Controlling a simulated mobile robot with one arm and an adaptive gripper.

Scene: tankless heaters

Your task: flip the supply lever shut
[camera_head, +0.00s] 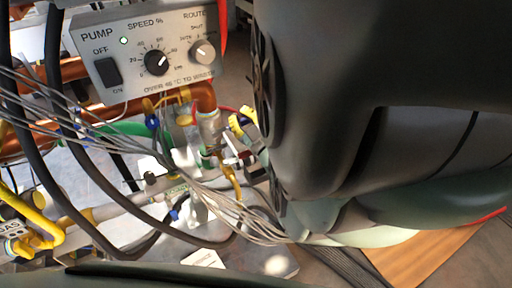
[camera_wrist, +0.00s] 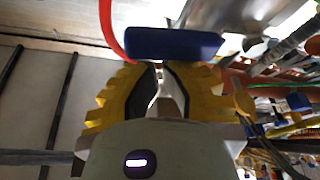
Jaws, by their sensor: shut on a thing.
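A blue lever (camera_wrist: 172,44) lies across the tips of my gripper (camera_wrist: 158,75) in the wrist view. The yellow fingers are shut on it, with a narrow pale piece showing between them. In the head view my gripper (camera_head: 241,122) is beside the brass and copper pipework, at the left edge of my dark arm. A small blue part shows there between the yellow tips. The arm hides most of what lies to the right. No label on the lever is readable.
A grey pump control box (camera_head: 150,52) with dials and a switch hangs above the pipes. Loose grey wires (camera_head: 110,140) and black hoses cross the pipework on the left. A yellow gas valve handle (camera_head: 42,238) is at lower left. A red hose (camera_wrist: 106,30) curves near the blue lever.

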